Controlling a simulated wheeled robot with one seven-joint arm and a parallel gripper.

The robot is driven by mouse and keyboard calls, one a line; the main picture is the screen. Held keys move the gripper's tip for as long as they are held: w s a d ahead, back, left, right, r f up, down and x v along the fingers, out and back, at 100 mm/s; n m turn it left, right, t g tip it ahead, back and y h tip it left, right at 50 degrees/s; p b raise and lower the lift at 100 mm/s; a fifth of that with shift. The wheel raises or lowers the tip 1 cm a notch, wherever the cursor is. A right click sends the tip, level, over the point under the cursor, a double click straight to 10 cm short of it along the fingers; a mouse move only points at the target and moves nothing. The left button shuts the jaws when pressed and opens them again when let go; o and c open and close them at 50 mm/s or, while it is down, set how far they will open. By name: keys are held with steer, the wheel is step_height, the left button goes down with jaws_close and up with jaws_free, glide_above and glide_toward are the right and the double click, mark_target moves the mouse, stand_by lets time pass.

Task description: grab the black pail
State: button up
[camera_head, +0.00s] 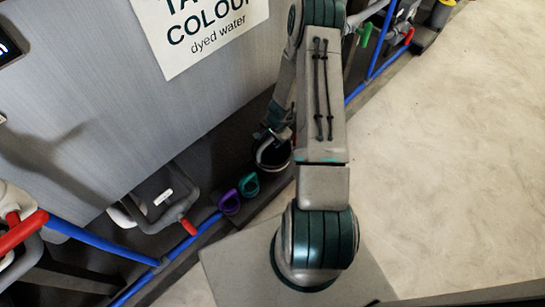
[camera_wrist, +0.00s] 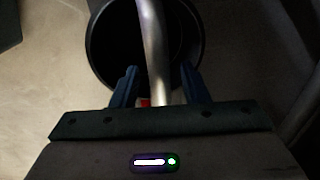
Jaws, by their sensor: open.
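The black pail (camera_head: 283,155) stands on the dark ledge below the grey panel in the head view, partly hidden by my arm. Its round, dark opening fills the upper middle of the wrist view (camera_wrist: 112,45). A pale metal handle (camera_wrist: 152,40) crosses over the opening. My gripper (camera_wrist: 160,84) is open, with one blue finger on each side of the handle, and neither finger clearly touches it. In the head view my gripper (camera_head: 275,132) is small and dark, right at the pail's handle.
A teal cup (camera_head: 249,185) and a purple cup (camera_head: 229,203) stand left of the pail on the ledge. A blue pipe (camera_head: 100,243) and grey pipes with red ends run along the tank front. The tall panel (camera_head: 110,90) is close behind. Pale floor (camera_head: 450,170) at right is clear.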

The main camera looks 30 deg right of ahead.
steer(key=shift+f, duration=0.1)
stand_by(0.3)
jaws_close()
